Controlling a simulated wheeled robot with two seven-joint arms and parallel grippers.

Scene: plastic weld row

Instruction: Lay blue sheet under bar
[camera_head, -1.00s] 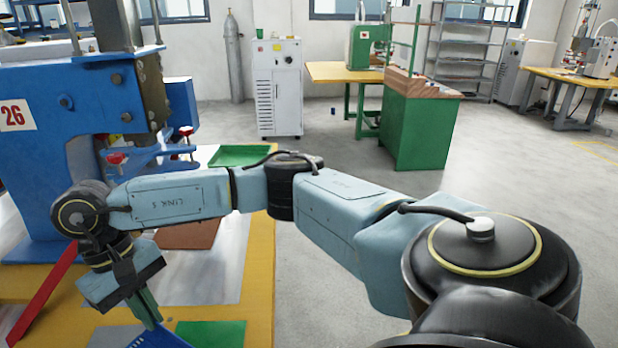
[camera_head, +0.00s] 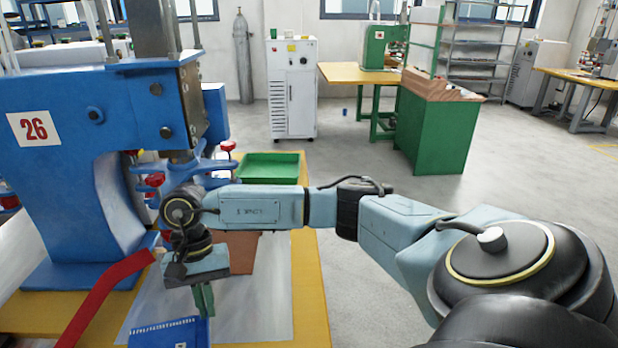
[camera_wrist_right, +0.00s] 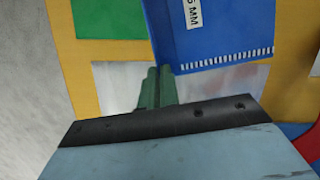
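The blue sheet (camera_head: 168,333) shows at the bottom of the head view, with a row of white marks along its far edge. In the right wrist view the blue sheet (camera_wrist_right: 225,30) fills the upper middle and carries a white "5 MM" label. My right gripper (camera_head: 206,305) points down, its green fingers close together at one corner of the sheet; they also show in the wrist view (camera_wrist_right: 156,82). They appear shut on that corner. The blue press (camera_head: 95,115), marked 26, stands at left. Its bar is not clearly visible behind my right wrist. My left gripper is out of view.
A brown sheet (camera_head: 243,254) lies behind my wrist on the pale plate (camera_head: 268,295) of the yellow table (camera_head: 312,290). A green tray (camera_head: 270,168) is at the back. A curved red part (camera_head: 108,295) stands left of the gripper. A green sheet (camera_wrist_right: 105,18) shows in the wrist view.

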